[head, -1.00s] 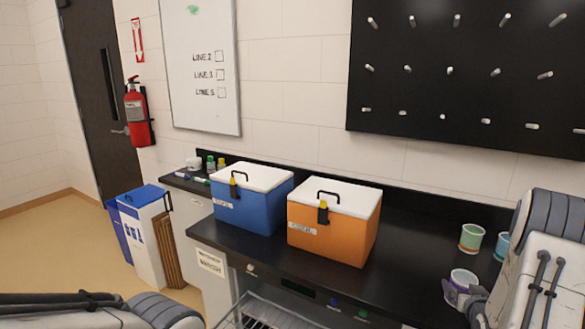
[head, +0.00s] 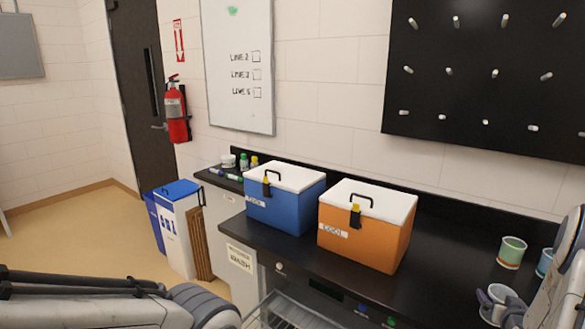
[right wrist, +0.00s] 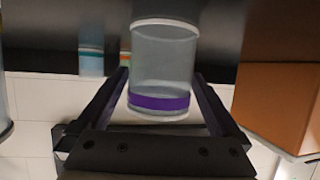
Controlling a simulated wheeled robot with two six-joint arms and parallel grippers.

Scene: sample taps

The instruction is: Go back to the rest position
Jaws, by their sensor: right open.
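A clear cup with a purple band (right wrist: 160,75) shows between the two black fingers of my right gripper (right wrist: 162,95) in the right wrist view. The fingers are apart; I cannot tell whether they touch the cup. In the head view this cup (head: 503,293) stands at the lower right on the black counter, partly covered by my right gripper (head: 492,303). My left arm crosses the bottom left of the head view, and its gripper is out of the frame.
An orange cooler (head: 360,247) and a blue cooler (head: 282,212) stand on the black counter (head: 440,262). Blue and white bins (head: 180,235) stand on the floor at left.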

